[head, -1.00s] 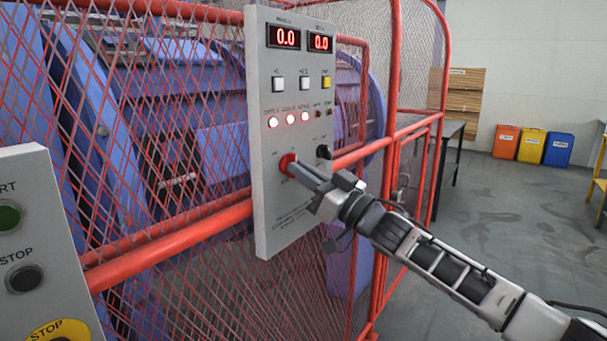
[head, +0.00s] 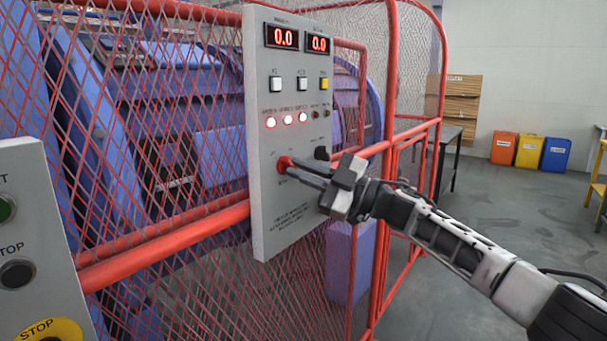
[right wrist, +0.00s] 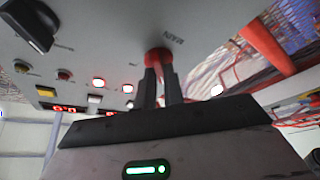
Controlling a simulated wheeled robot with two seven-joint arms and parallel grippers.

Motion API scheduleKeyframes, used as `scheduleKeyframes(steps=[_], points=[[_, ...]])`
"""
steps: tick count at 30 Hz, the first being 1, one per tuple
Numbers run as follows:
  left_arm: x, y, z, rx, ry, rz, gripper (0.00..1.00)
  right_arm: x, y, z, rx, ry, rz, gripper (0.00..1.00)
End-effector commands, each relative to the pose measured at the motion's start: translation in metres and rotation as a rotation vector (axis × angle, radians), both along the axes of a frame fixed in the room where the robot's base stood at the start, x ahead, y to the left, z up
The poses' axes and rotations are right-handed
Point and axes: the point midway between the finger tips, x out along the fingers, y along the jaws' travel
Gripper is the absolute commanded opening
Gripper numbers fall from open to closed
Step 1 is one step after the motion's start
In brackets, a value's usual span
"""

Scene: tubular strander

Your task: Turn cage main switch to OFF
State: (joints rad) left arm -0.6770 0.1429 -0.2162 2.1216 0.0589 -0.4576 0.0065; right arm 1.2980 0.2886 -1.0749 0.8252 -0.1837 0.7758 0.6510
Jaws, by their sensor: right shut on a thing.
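The grey control panel (head: 290,205) hangs on the red mesh guard, with a red rotary main switch (head: 284,163) low on its left side. My right gripper (head: 290,168) reaches in from the right and its fingers are shut on the red switch. In the right wrist view the two dark fingers (right wrist: 159,88) meet the red switch (right wrist: 156,57), beside a label that reads MAIN. The fingers cover part of the switch, so I cannot tell its exact pointer position. My left gripper is not in view.
A black knob (head: 322,153) sits just right of the switch, close to my gripper. Red guard rails (head: 165,243) run behind the panel. A second panel (head: 30,230) with a stop button stands at lower left. The floor at right is open.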

Motion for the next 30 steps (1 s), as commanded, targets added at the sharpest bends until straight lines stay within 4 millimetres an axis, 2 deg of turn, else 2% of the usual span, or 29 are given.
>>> scheduleKeyframes(steps=[19, 21, 22, 30], points=[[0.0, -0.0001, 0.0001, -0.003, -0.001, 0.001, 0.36, -0.0002, 0.0001, -0.0002, -0.033, -0.045, 0.001, 0.0], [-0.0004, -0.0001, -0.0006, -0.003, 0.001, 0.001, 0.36, -0.0002, 0.0001, -0.0002, -0.033, -0.045, 0.001, 0.24], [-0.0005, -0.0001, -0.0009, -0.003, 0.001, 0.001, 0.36, -0.0001, 0.0002, -0.0002, -0.032, -0.044, 0.002, 0.32], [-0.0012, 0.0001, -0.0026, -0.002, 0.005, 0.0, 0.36, 0.0, -0.0003, 0.0, -0.031, -0.042, 0.0, 0.32]])
